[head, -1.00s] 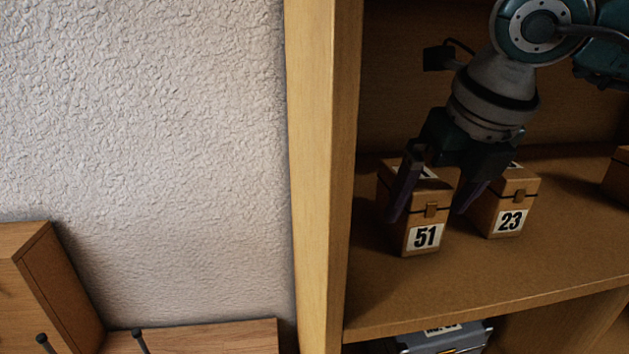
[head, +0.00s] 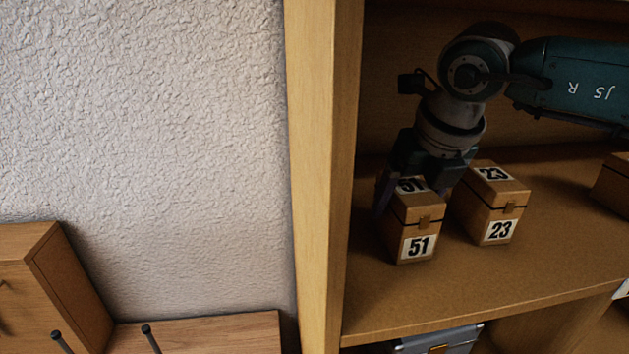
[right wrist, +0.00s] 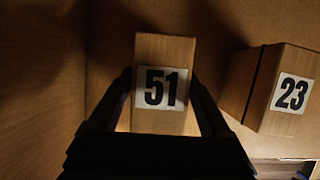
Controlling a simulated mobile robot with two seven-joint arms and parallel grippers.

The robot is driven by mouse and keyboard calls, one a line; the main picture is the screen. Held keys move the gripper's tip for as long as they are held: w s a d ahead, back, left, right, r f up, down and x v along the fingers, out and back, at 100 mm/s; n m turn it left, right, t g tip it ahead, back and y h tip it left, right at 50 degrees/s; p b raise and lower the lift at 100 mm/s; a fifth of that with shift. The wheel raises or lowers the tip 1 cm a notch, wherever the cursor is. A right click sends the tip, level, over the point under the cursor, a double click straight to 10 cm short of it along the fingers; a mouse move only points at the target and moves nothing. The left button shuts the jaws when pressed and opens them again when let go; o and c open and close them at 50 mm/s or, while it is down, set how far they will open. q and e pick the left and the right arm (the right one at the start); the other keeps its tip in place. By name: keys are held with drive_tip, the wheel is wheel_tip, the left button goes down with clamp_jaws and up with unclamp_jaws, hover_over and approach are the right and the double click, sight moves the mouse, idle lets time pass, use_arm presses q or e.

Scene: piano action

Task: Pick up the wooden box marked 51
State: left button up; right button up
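The wooden box marked 51 (head: 413,222) stands upright on the shelf, with its number on the front and on the lid. My right gripper (head: 413,196) comes down over it from behind and above, its fingers on either side of the box. In the right wrist view, the box's marked top (right wrist: 163,110) lies between the two fingers of the right gripper (right wrist: 162,78). The fingers are spread and close to the sides, with no clear grip to be seen. The left gripper does not show.
A like box marked 23 (head: 493,208) stands close on the right, near the right finger. Another wooden box (head: 613,188) is at the right edge. An upright shelf panel (head: 322,180) is at the left. The shelf (head: 480,275) is bare in front.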

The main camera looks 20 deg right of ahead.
drive_tip(key=c, duration=1.2)
clamp_jaws()
drive_tip(key=shift+d+r, duration=0.1)
